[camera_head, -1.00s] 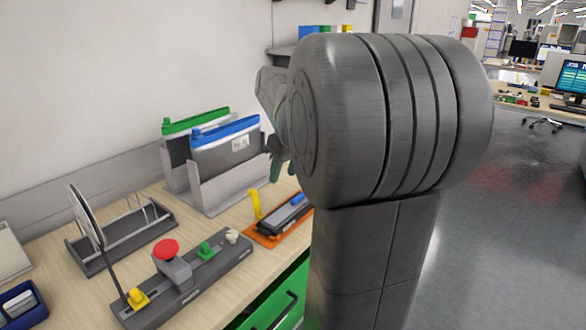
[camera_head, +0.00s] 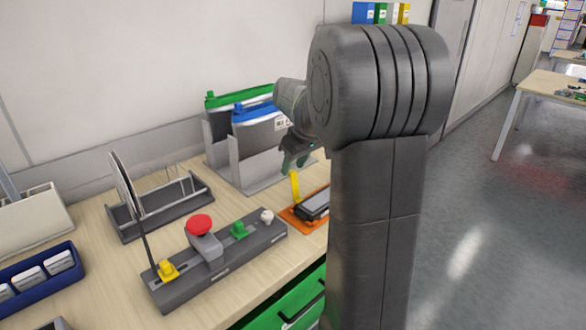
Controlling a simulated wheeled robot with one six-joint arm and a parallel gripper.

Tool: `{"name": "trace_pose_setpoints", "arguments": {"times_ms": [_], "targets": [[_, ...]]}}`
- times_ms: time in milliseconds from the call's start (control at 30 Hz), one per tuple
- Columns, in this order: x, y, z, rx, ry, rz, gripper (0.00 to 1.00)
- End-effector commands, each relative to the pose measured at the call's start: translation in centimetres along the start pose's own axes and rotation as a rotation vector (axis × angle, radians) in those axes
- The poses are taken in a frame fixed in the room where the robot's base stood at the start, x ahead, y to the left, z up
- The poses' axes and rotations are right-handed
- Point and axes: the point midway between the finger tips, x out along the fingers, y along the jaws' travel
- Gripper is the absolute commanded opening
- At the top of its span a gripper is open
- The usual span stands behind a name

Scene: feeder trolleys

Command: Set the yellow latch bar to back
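A yellow upright bar (camera_head: 295,187) stands at the left end of an orange base (camera_head: 292,219). A black device with a blue part (camera_head: 316,204) lies on that base, its right side hidden by my arm. A second yellow piece, a small knob (camera_head: 167,270), sits at the near left end of a grey control panel (camera_head: 213,273). My gripper (camera_head: 290,161) is above and behind the yellow bar in the picture, apart from it as far as I can see. Its fingers are small, dark and partly hidden by my arm, so its opening is unclear.
The panel also carries a red button (camera_head: 199,225), a green knob (camera_head: 240,230) and a white knob (camera_head: 267,215). Grey holders with green and blue-topped folders (camera_head: 258,125) stand behind. A wire rack (camera_head: 165,205) and blue bin (camera_head: 40,284) are left. Open floor lies right.

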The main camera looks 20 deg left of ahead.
Motion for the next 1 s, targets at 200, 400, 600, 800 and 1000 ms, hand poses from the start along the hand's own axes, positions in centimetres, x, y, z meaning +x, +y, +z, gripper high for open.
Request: {"name": "trace_pose_setpoints", "arguments": {"times_ms": [200,400,600,800,1000], "targets": [[1.48,0.0,0.0,0.0,0.0,0.0,0.4],[1.57,0.0,0.0,0.0,0.0,0.0,0.4],[1.55,0.01,0.01,0.0,0.0,0.0,0.14],[1.53,0.01,0.02,0.0,0.0,0.001,0.0],[0.7,0.02,0.97,0.001,-0.002,0.0,0.0]]}}
